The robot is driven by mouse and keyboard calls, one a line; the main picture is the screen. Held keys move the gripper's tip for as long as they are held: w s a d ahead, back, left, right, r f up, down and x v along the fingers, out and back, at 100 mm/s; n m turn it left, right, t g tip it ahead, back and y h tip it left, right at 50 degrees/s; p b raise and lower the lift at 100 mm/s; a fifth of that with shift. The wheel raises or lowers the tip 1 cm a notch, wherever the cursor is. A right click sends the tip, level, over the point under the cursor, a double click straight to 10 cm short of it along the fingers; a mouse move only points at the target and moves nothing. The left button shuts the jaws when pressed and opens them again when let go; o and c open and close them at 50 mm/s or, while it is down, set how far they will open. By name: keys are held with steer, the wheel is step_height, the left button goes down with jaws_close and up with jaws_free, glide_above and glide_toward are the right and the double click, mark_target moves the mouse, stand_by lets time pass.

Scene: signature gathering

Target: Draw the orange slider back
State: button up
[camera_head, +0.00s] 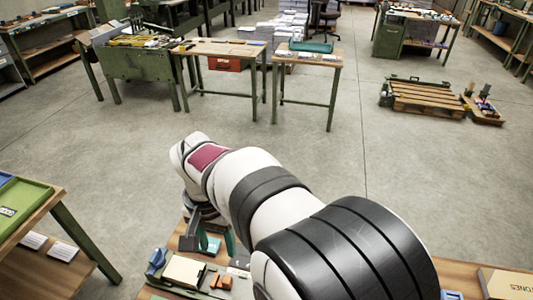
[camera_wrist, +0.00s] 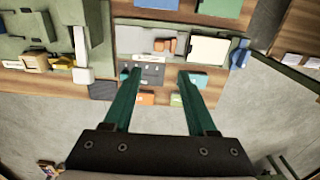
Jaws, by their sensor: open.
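In the wrist view, two orange pieces (camera_wrist: 164,45) sit side by side in a grey recess beyond my fingertips. A separate orange block (camera_wrist: 146,98) shows between my fingers, close to the left one. I cannot tell which of these is the slider. The orange pieces also show in the head view (camera_head: 219,282), beside a cream block.
A grey panel with small dark marks (camera_wrist: 151,70) lies between my fingertips. A cream block (camera_wrist: 208,49) and a blue part (camera_wrist: 239,57) are to the right of the orange pieces. Green fixtures (camera_wrist: 30,35) stand at left. The wooden bench (camera_wrist: 105,75) has bare strips.

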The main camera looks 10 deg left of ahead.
mark_target(227, 279)
step_height(227, 279, down, 15)
steer(key=shift+d+r, duration=0.1)
jaws_close()
stand_by(0.4)
stand_by(1.0)
